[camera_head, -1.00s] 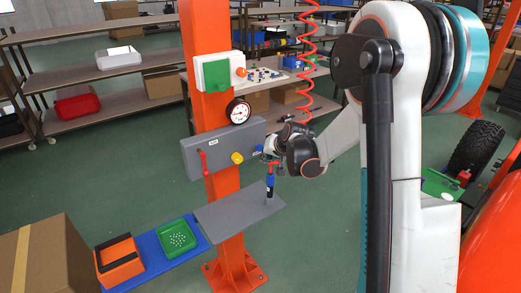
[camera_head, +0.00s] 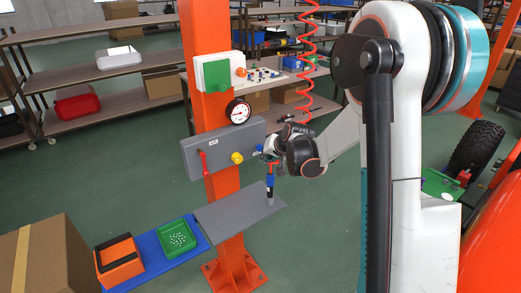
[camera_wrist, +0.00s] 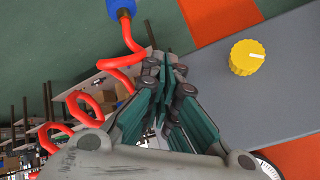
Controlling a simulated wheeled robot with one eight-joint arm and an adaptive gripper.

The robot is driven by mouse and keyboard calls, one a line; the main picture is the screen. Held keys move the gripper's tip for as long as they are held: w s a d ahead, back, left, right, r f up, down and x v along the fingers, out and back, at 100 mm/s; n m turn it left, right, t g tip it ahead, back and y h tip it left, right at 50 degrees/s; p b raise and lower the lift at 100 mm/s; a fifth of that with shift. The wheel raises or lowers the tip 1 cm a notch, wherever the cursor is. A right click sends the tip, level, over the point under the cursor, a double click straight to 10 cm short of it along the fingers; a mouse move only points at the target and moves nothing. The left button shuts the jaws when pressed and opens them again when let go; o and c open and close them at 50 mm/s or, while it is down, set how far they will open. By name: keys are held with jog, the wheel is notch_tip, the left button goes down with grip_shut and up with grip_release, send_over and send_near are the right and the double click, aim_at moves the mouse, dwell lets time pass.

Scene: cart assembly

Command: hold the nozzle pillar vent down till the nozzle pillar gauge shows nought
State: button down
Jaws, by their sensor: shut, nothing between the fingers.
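The nozzle pillar gauge (camera_head: 238,111) is a round white dial with a dark rim on the orange pillar (camera_head: 196,45). Its needle is too small to read surely. Below it is the grey panel (camera_head: 195,158) with a red lever (camera_head: 203,162) and a yellow knob (camera_head: 237,158). The knob also shows in the wrist view (camera_wrist: 247,57). My gripper (camera_head: 268,158) is at the panel's right end, right of the knob. In the wrist view my gripper (camera_wrist: 165,75) has its fingers together, empty, beside the panel's edge. I cannot make out which part is the vent.
A blue-handled nozzle (camera_head: 270,185) stands on a grey shelf (camera_head: 225,215) just below my gripper. A coiled red hose (camera_head: 306,60) hangs behind. Green (camera_head: 177,236) and orange (camera_head: 118,260) trays sit on a blue board at left, beside a cardboard box (camera_head: 45,262).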

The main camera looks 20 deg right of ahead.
jog(key=shift+w, duration=0.2)
jog(key=shift+w+a, duration=0.1)
jog(key=shift+w, duration=0.15)
jog(key=shift+w+a, duration=0.1)
jog(key=shift+w, duration=0.4)
dwell(0.7)
jog(key=shift+s, duration=0.15)
dwell(0.4)
jog(key=shift+s+d, duration=0.2)
jog(key=shift+s, duration=0.55)
jog(key=s, duration=0.2)
jog(key=s+d, duration=0.1)
jog(key=s, duration=0.2)
jog(key=shift+b, duration=0.35)
dwell(0.6)
